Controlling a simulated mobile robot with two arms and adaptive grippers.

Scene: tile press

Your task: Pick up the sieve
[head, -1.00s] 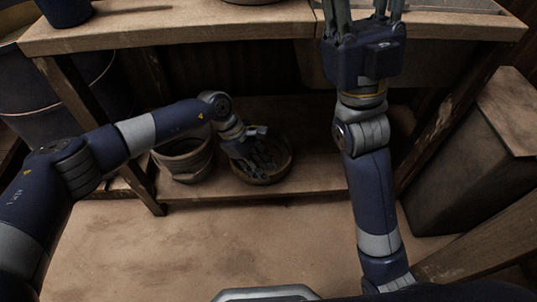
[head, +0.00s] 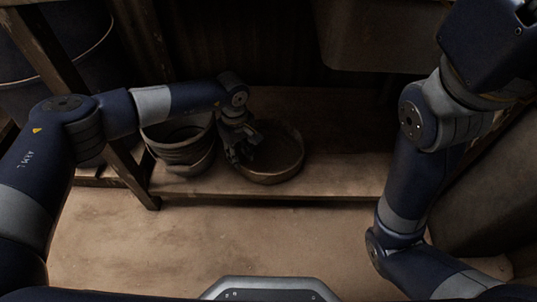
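The sieve (head: 283,160), a round, shallow brown pan-like thing, sits on the lower shelf in the head view. My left gripper (head: 240,153) reaches down at the sieve's left rim. Its dark fingers overlap the rim, and the sieve appears to rest on the shelf. I cannot tell whether the fingers are closed on the rim.
A grey-brown pot or bucket (head: 180,147) stands just left of the sieve on the shelf (head: 335,160). A table leg (head: 48,60) stands at the left, with a dark barrel (head: 85,45) behind it. The shelf right of the sieve is clear.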

